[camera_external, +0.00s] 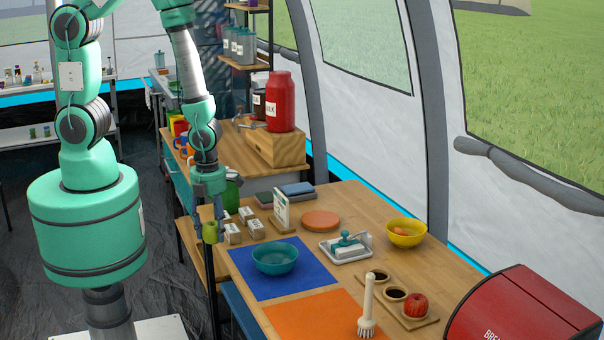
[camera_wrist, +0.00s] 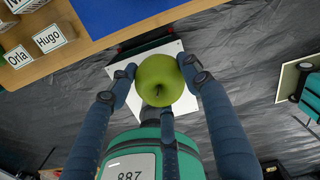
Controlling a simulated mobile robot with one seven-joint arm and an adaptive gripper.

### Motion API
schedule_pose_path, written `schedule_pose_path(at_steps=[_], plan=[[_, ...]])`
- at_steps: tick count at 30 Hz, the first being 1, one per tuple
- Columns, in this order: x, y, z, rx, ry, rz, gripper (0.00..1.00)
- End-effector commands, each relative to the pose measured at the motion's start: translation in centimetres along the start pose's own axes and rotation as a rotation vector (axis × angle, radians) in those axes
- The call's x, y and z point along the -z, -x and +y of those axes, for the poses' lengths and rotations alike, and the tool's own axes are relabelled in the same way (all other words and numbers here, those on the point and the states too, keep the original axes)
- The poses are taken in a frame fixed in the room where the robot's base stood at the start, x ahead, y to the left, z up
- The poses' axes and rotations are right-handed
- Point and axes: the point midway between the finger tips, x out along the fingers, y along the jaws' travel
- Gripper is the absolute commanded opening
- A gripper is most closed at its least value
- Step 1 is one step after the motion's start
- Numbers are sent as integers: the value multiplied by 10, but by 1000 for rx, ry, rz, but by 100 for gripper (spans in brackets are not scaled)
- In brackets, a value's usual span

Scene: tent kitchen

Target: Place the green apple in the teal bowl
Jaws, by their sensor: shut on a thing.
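The green apple (camera_wrist: 159,80) is held between the fingers of my gripper (camera_wrist: 158,78) in the wrist view, with its stem side towards the camera. In the external view the apple (camera_external: 210,230) shows between the fingertips of my gripper (camera_external: 209,234), near the table's left edge. The teal bowl (camera_external: 275,258) stands on a blue mat on the table, to the right of my gripper. Its visible inside looks empty.
Small name-labelled blocks (camera_external: 254,229) and a card stand (camera_external: 282,210) stand near my gripper. The blue mat (camera_external: 315,275) lies under the bowl.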

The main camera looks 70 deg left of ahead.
Motion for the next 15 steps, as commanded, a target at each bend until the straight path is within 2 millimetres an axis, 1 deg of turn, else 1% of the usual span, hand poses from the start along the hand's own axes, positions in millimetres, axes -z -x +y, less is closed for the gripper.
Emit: schedule_pose_path(at_steps=[10,15], plan=[[-1,0,-1,0,0,0,20],[-9,-2,-10,1,0,-1,20]])
